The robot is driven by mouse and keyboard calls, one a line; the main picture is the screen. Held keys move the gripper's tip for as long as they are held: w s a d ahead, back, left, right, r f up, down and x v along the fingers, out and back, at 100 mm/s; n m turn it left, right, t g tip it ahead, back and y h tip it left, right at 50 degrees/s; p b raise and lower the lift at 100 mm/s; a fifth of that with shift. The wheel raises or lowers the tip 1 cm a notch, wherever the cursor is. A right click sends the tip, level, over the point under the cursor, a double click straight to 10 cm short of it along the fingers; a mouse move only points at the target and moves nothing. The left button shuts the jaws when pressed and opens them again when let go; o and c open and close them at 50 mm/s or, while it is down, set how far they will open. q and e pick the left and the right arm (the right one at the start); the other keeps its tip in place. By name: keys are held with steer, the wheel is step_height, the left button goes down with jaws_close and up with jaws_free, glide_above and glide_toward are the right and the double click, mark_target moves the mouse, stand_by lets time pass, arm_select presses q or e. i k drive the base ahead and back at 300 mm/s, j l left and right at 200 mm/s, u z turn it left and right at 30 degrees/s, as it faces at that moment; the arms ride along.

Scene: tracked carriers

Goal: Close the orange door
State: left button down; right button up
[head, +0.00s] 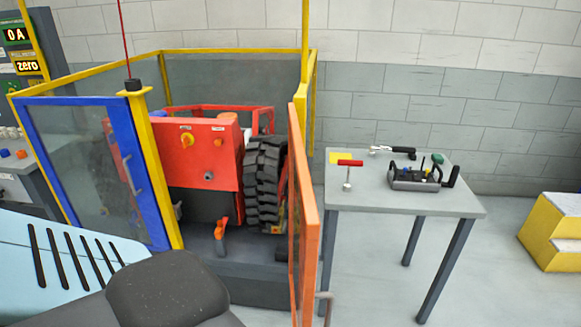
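The orange door (306,210) is a tall framed panel at the right side of the yellow-framed enclosure. It stands swung open toward me and shows nearly edge-on. A grey handle (325,300) sticks out low on its right side. The doorway between it and the blue door's yellow post is open. Neither of my grippers is in view, and nothing touches the visible part of the orange door. Its lower end runs to the bottom of the picture.
A blue-framed glazed door (137,150) stands left of the opening. Inside is an orange machine (200,150) with a black tyre (263,185). A grey table (400,203) with tools stands right of the orange door. Yellow steps (550,245) are far right, with clear floor between.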

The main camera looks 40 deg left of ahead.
mark_target(304, 223)
steer(key=i+u, duration=0.15)
steer(key=u, duration=0.3)
steer(key=i+l+u, duration=0.1)
steer(key=u, duration=0.35)
steer(key=i+l+u, duration=0.15)
steer(key=u, duration=0.3)
steer(key=i+l+u, duration=0.25)
steer(key=u, duration=0.2)
steer(key=i+l+u, duration=0.15)
steer(key=l+u, duration=0.3)
steer(key=l, duration=0.1)
